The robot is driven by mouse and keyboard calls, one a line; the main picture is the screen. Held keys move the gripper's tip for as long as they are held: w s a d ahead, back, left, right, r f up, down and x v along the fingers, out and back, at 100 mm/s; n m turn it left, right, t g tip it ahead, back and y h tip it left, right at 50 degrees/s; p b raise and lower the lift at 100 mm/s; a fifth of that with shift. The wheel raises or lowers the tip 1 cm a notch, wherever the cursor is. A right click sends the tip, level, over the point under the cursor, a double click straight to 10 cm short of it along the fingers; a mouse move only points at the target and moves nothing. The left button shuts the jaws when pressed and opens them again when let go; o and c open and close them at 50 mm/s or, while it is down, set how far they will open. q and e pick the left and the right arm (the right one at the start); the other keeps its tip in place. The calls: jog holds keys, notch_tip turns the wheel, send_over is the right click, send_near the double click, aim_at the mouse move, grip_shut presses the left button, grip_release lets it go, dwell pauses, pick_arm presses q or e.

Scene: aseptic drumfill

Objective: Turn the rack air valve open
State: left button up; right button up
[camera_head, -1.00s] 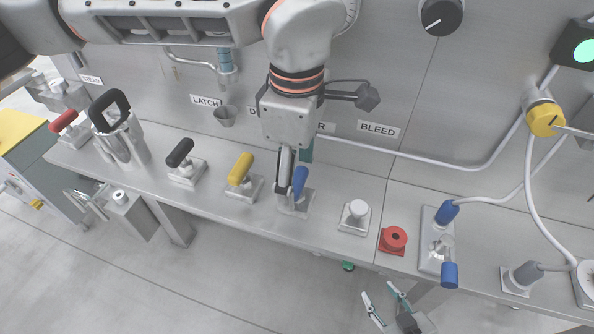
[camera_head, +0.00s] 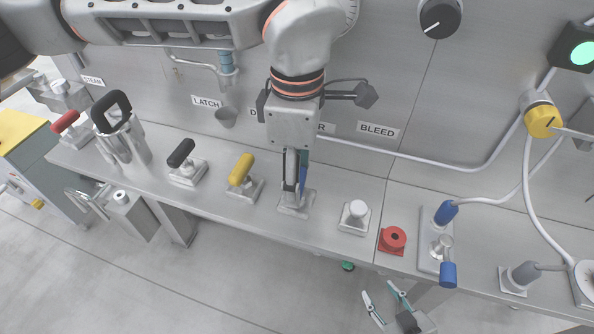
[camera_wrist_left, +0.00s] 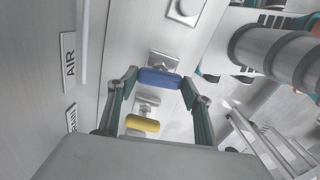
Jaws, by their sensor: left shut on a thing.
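The rack air valve has a blue handle (camera_head: 303,172) on a square metal base (camera_head: 296,204) on the steel shelf. An AIR label (camera_wrist_left: 69,56) is on the wall beside it in the left wrist view. My left gripper (camera_head: 292,188) points down from above and is shut on the blue handle. In the left wrist view the handle (camera_wrist_left: 158,79) lies crosswise between the two fingers. In the head view the fingers partly hide it. My right gripper (camera_head: 379,293) is open and empty, low in front of the shelf.
A yellow handle (camera_head: 241,168) and a black handle (camera_head: 180,153) stand left of the blue one. A white knob (camera_head: 358,209), a red button (camera_head: 393,239) and a blue-ended fitting (camera_head: 448,274) are to the right. The wall is close behind.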

pick_arm(q)
jog(key=n, duration=0.3)
jog(key=shift+r+n+p, duration=0.1)
jog(key=shift+n+p, duration=0.2)
jog(key=shift+p, duration=0.05)
jog(key=n, duration=0.3)
jog(key=shift+n, duration=0.3)
jog(key=n, duration=0.9)
jog(key=shift+n, duration=0.3)
jog(key=o, duration=1.1)
